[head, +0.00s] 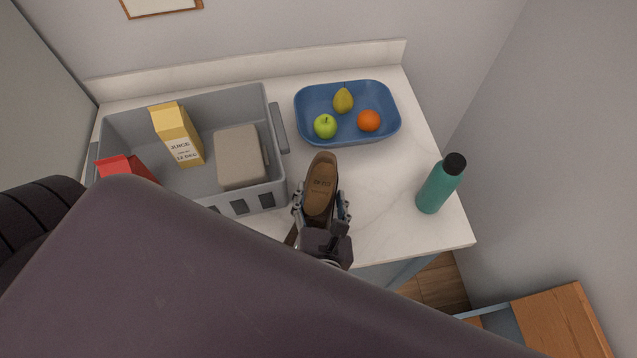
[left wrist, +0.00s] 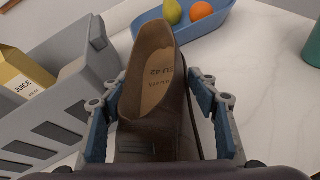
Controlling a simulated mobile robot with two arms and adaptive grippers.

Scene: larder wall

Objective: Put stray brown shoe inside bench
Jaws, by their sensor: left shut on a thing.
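A brown shoe (head: 320,187) with a tan insole is held in my left gripper (head: 322,208), above the white counter near its front edge. In the left wrist view the shoe (left wrist: 158,100) stands between the two blue-padded fingers of the gripper (left wrist: 160,110), its open top showing. The fingers are shut on its sides. A piece of wooden furniture (head: 555,325) with a blue-grey part shows at the lower right; I cannot tell whether it is the bench. My right gripper is not in view.
On the counter (head: 385,200) stand a grey crate (head: 275,190) with a juice carton (head: 178,135), a red item and a beige block, a blue fruit tray (head: 350,139), and a teal bottle (head: 438,187) at right. Wooden floor (head: 437,285) shows at lower right.

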